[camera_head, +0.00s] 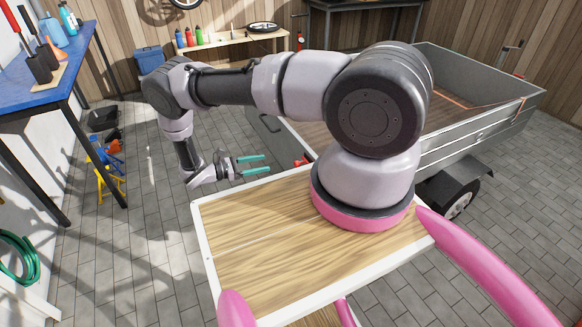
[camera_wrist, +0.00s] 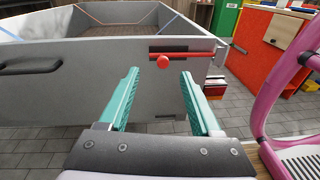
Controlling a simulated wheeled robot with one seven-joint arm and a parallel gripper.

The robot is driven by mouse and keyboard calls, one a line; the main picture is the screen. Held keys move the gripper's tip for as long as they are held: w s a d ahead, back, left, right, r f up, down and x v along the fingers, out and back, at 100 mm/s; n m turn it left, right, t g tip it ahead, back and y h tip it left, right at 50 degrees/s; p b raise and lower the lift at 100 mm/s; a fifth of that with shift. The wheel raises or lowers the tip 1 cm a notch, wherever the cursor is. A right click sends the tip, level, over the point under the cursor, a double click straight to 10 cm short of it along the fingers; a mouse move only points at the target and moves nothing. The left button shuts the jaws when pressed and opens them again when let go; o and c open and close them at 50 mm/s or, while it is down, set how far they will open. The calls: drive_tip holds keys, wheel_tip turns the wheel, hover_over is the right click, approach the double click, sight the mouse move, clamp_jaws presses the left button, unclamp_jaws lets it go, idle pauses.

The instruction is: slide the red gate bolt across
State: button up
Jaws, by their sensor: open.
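The red gate bolt (camera_wrist: 190,54) lies level along the grey trailer gate (camera_wrist: 100,82), near the gate's right edge in the wrist view. Its round red knob (camera_wrist: 163,62) sticks out at the left part of the bolt. My gripper (camera_wrist: 158,75) is open and empty, with its green fingers pointing at the gate. The knob appears between the two fingertips, beyond them and not touching. In the head view my gripper (camera_head: 267,164) is left of the trailer, and only a small red part of the bolt (camera_head: 302,161) shows there. My arm hides some of the trailer.
A black handle (camera_wrist: 30,66) sits on the gate to the left. An orange cabinet (camera_wrist: 272,50) is at the right.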

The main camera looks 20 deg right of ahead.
drive_tip(key=s+d+f+n+t+h, duration=0.1)
drive_tip(key=d+f, duration=0.3)
drive_tip(key=d, duration=0.8)
drive_tip(key=shift+s+f+n, duration=0.2)
drive_tip(key=shift+s+n, duration=0.1)
drive_tip(key=shift+n, duration=0.2)
drive_tip(key=shift+c, duration=0.3)
clamp_jaws()
idle(0.6)
